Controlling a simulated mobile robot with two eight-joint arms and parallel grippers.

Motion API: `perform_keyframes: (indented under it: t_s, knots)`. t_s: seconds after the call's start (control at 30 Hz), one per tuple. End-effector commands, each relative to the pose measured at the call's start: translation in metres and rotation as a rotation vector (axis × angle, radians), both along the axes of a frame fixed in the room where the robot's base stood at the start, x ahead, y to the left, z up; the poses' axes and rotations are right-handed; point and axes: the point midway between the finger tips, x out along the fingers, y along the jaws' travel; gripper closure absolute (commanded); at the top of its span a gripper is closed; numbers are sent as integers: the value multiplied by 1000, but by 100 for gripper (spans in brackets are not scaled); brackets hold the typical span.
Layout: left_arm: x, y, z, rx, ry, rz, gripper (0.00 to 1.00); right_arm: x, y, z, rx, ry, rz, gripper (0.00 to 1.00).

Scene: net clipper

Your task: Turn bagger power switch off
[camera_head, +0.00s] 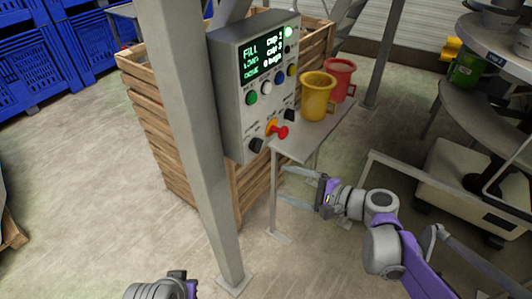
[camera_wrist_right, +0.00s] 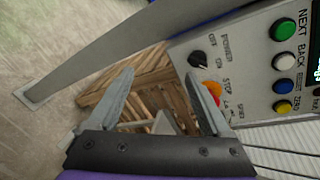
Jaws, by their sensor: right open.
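The bagger's grey control box (camera_head: 229,104) is fixed beside a steel post. Its power switch is a black rotary knob (camera_head: 256,145) at the box's lower left corner. In the right wrist view the knob (camera_wrist_right: 198,60) sits beside the POWER, OFF and ON lettering; I cannot tell which mark it points to. My right gripper (camera_head: 284,187) is open and empty, below and to the right of the knob, apart from it. Its two spread fingers (camera_wrist_right: 162,76) show in the wrist view. Part of my left gripper (camera_head: 178,280) shows at the bottom edge; its fingers are hidden.
A red and orange stop button (camera_head: 276,129) and another black knob (camera_head: 289,115) are beside the switch. A small steel shelf (camera_head: 311,138) holds a yellow mug (camera_head: 317,99) and a red mug (camera_head: 340,77). A wooden crate (camera_head: 165,135) stands behind the post (camera_head: 189,130).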

Motion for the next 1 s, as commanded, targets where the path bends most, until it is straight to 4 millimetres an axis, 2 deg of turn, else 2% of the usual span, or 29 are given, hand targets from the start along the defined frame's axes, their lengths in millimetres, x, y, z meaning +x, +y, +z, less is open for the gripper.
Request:
perform_keyframes:
  t_s: [0.03,0.1,0.23,0.33,0.47,0.8,1.0]
  knots:
    - [-2,0,-7,0,3,0,100,14,-6,1,95,12,-21,18]
    - [-2,0,-11,0,5,0,100,26,-11,9,205,23,-41,18]
    - [-3,0,-13,0,6,0,100,39,-18,19,321,32,-57,18]
    - [-3,0,-13,0,6,0,100,44,-16,22,346,34,-58,18]
    - [-2,0,-10,0,5,0,100,53,-1,23,345,34,-55,18]
    - [-1,0,-4,0,2,0,100,90,50,23,342,32,-56,18]
    - [0,0,-2,0,1,0,100,102,65,22,340,32,-59,18]
